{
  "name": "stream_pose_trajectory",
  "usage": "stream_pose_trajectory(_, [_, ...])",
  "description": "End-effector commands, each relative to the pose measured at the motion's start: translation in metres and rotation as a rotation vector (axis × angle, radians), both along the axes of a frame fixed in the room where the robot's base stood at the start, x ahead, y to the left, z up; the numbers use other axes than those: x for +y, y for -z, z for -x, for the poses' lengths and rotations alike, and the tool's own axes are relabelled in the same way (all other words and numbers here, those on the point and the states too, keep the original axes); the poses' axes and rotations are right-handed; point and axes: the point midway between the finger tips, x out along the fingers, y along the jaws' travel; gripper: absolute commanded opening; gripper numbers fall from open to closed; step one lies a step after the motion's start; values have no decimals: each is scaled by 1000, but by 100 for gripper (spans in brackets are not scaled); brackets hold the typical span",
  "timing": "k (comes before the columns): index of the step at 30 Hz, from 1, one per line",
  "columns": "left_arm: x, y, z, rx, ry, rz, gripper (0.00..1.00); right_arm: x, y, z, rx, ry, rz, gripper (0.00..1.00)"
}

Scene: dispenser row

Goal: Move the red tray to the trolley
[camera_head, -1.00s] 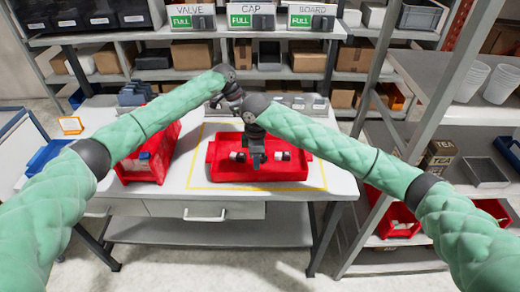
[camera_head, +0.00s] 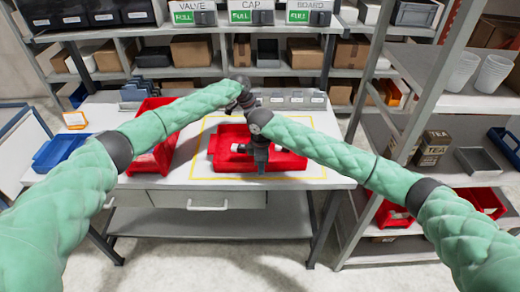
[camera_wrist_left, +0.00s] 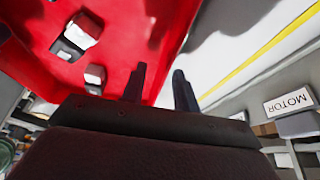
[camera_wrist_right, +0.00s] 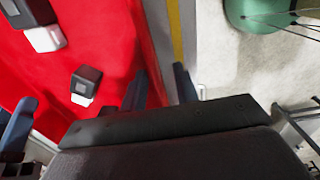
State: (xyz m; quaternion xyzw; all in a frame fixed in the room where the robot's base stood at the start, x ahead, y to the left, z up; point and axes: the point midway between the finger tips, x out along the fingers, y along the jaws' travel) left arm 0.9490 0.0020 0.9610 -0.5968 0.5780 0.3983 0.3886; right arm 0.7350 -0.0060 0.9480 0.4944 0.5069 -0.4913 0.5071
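The red tray (camera_head: 290,166) lies on the table inside a yellow outline, with several black-and-white parts in it. My left gripper (camera_head: 249,106) is at the tray's far side. In the left wrist view its fingers (camera_wrist_left: 160,85) stand apart with the red tray wall (camera_wrist_left: 165,35) between or beside them. My right gripper (camera_head: 261,166) is at the near side. A blue-edged frame (camera_head: 22,118) at far left may be the trolley.
A second red bin (camera_head: 150,160) stands left of the tray, close under my left forearm. A blue bin (camera_head: 58,150) is at the table's left end. Shelving (camera_head: 440,110) stands close on the right. Labelled dispensers (camera_head: 255,14) line the back.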

Motion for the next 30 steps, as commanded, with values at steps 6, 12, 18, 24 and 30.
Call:
stream_pose_trajectory(6, [-1,5,0,0,-1,-1,30,0,5,0,0,0,0,30])
stream_pose_trajectory(12, [-1,5,0,0,0,-1,24,0,5,0,0,0,0,24])
stream_pose_trajectory(18, [-1,4,0,0,0,-1,0,0,5,0,0,0,0,0])
stream_pose_trajectory(24, [-1,5,0,0,-1,-1,0,0,5,0,0,0,0,0])
stream_pose_trajectory(30, [-1,3,0,0,-1,-1,0,0,4,0,0,-1,0,0])
